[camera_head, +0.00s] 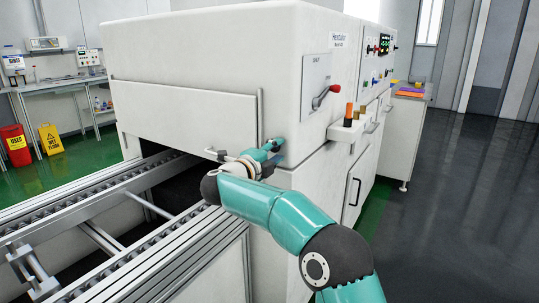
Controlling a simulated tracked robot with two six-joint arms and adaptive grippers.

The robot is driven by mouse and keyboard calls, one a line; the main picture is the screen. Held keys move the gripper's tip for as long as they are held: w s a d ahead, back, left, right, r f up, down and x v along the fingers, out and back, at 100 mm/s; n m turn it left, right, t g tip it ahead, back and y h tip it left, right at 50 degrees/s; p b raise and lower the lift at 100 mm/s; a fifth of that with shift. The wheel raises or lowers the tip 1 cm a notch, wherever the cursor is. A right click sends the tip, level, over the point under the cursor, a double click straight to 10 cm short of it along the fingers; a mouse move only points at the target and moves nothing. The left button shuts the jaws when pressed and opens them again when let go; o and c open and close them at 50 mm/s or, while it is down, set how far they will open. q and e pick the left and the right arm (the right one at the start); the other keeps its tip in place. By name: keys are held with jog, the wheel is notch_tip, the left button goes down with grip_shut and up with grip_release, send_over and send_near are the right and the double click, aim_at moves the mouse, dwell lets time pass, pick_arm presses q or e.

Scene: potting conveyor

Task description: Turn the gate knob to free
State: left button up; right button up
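The gate knob (323,98) is a dark lever with a red end, on a pale panel (316,76) on the machine's right-hand face. The lever slants, with its red end up and to the right. The small panel lettering is hard to read. My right arm comes in from the lower right and bends at the machine's near corner. My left gripper is out of view.
The white machine (200,50) fills the middle. A roller conveyor (110,205) runs into its opening at left. A small shelf (345,129) with orange and black pieces juts out below the knob. Red and green controls (384,45) sit farther back. Dark floor at right is clear.

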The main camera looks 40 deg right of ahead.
jog(key=shift+a, duration=0.1)
jog(key=shift+a, duration=0.25)
jog(key=v, duration=1.1)
jog(key=shift+s+a, duration=0.15)
jog(key=shift+a, duration=0.05)
jog(key=shift+d+f, duration=0.15)
